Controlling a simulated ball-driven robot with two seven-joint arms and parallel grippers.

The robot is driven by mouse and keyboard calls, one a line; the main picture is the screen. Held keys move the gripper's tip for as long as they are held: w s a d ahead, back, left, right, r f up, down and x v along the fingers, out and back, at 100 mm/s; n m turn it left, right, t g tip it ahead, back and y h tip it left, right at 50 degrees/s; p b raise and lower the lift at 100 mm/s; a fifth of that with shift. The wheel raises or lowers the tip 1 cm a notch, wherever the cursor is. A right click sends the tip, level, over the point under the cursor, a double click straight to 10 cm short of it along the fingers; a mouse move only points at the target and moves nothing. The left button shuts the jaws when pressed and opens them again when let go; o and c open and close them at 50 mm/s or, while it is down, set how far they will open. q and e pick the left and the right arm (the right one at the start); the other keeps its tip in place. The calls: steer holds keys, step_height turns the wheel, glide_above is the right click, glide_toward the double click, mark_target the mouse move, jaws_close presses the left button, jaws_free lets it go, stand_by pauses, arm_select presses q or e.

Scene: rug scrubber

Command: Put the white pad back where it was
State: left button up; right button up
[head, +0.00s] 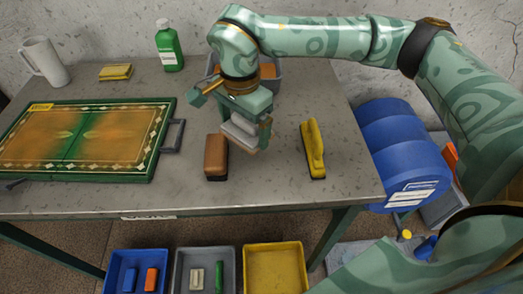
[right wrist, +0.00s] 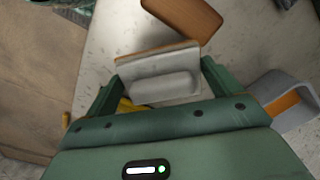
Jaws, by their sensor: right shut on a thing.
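The white pad (head: 238,132) is between the fingers of my right gripper (head: 245,122), over the table between the brown block brush and the yellow brush. In the right wrist view, the pad (right wrist: 160,75) spans the gap between both green fingers, and my right gripper (right wrist: 160,90) is shut on it. It seems to be held above the tabletop; the exact height is hard to tell. The brown block brush (head: 216,153) stands just left of the pad and also shows in the right wrist view (right wrist: 185,15). My left gripper is not in view.
The yellow brush (head: 313,150) stands to the right. A grey bin (head: 275,88) with something orange sits behind my gripper. The framed rug (head: 85,140) covers the table's left. Blue (head: 110,275), grey (head: 178,270) and yellow (head: 273,270) trays lie below the front edge.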

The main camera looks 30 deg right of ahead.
steer(key=b, duration=0.1)
glide_above(262, 161)
step_height(262, 161, down, 5)
steer(key=shift+r, duration=0.15)
step_height(262, 161, down, 4)
steer(key=shift+s+d+r+b, duration=0.1)
steer(key=shift+r+b, duration=0.1)
steer(key=shift+b, duration=0.4)
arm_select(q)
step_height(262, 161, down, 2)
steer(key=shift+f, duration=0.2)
arm_select(e)
steer(key=shift+r, duration=0.1)
steer(key=o, duration=1.1)
steer(key=shift+c, duration=0.2)
arm_select(q)
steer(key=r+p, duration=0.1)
steer(key=p, duration=0.1)
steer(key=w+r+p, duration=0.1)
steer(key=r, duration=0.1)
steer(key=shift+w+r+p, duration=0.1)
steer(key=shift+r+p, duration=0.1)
steer(key=shift+p, duration=0.2)
arm_select(e)
step_height(262, 161, up, 12)
